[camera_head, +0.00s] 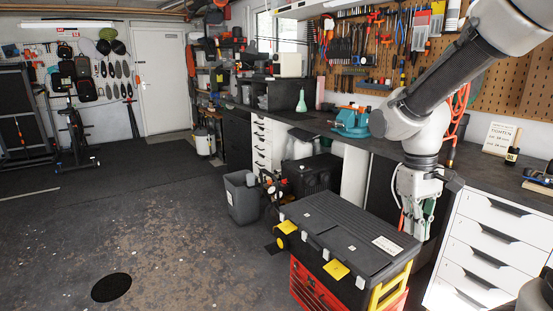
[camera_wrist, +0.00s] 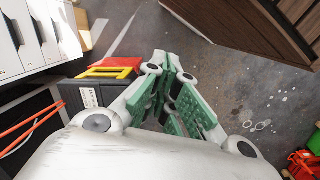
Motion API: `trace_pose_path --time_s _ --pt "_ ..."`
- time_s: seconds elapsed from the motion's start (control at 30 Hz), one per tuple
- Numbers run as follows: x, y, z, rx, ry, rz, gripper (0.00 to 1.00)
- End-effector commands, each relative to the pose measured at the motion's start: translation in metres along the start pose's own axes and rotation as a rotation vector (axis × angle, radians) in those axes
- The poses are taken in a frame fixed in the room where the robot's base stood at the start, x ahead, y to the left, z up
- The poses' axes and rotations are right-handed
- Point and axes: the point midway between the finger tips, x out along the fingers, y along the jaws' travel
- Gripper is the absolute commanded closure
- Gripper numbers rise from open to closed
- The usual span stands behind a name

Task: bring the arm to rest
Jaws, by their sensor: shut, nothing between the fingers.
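My gripper (camera_head: 416,228) hangs pointing down in the head view, in front of the workbench (camera_head: 345,135) and beside the back right corner of a black toolbox lid. In the wrist view my gripper (camera_wrist: 173,72) shows its green-padded fingers with their tips together and nothing between them. My arm reaches in from the upper right of the head view, bent downward at the wrist.
A toolbox (camera_head: 345,238) with a black lid stands on a red case, close to my gripper. White drawers (camera_head: 492,250) stand to the right. A grey bin (camera_head: 241,198) stands left of the toolbox. Open concrete floor (camera_head: 170,225) lies at the left.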

Motion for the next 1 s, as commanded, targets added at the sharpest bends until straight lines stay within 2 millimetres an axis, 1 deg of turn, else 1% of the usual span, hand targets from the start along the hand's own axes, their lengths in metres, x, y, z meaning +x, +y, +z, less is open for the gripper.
trace_pose_path --time_s 0.03,0.1,0.2,0.3,0.4,0.5,0.6,1.0 --pt "-0.01 0.003 0.019 0.031 0.048 -0.019 1.0" --pt "-0.02 0.004 0.044 0.081 0.109 -0.043 1.0" --pt "-0.032 0.007 0.075 0.15 0.207 -0.064 1.0" --pt "-0.045 0.013 0.098 0.202 0.306 -0.063 1.0" --pt "-0.06 0.019 0.112 0.242 0.398 -0.05 1.0" --pt "-0.073 0.025 0.12 0.272 0.464 -0.039 1.0" --pt "-0.079 0.028 0.125 0.294 0.495 -0.031 1.0" --pt "-0.079 0.03 0.125 0.303 0.491 -0.03 1.0"
